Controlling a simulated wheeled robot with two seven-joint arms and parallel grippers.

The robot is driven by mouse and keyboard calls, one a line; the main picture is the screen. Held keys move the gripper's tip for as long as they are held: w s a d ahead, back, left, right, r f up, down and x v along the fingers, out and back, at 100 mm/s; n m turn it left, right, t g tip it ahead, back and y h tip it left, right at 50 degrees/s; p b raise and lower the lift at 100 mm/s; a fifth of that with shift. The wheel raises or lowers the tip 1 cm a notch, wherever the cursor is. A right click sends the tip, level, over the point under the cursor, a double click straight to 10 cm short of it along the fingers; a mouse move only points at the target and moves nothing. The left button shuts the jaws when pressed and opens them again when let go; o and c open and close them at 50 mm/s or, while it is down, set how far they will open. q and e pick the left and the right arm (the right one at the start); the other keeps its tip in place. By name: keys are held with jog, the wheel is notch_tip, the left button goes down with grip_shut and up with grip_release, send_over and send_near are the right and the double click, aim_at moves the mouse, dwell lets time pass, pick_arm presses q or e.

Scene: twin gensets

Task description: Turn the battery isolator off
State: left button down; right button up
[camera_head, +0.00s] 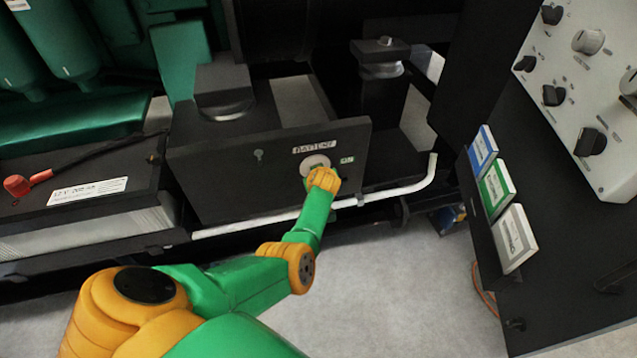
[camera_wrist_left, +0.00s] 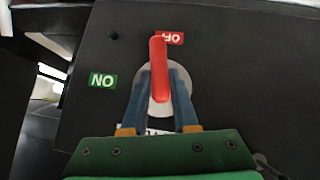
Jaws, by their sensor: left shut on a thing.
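The battery isolator is a red handle (camera_wrist_left: 159,62) on a pale round plate (camera_head: 314,161) set in a dark panel (camera_head: 230,168). In the left wrist view the handle's free end points up at the red OFF label (camera_wrist_left: 172,38) and overlaps its edge. The green ON label (camera_wrist_left: 103,81) is to the left there. My left gripper (camera_wrist_left: 160,84) is shut on the handle, one blue finger on each side. In the head view my left wrist hides the handle and the OFF label. My right gripper is not in view.
A battery (camera_head: 85,205) with a red terminal cap and black cable stands left of the panel. A white pipe (camera_head: 405,188) runs along the panel's lower side.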

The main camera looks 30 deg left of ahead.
pick_arm(q)
jog(key=shift+w+m+g+y+b, duration=0.15)
jog(key=shift+m+g+y+b, duration=0.25)
jog(key=shift+b, duration=0.55)
jog(key=shift+r+y+b, duration=0.15)
jog(key=shift+y+b, duration=0.15)
jog(key=shift+b, duration=0.15)
jog(key=c, duration=0.8)
grip_release()
jog(key=shift+r, duration=0.1)
jog(key=shift+o, duration=0.6)
jog(key=shift+d+g, duration=0.1)
jog(key=shift+g, duration=0.2)
jog(key=shift+a+f, duration=0.2)
jog(key=shift+a, duration=0.05)
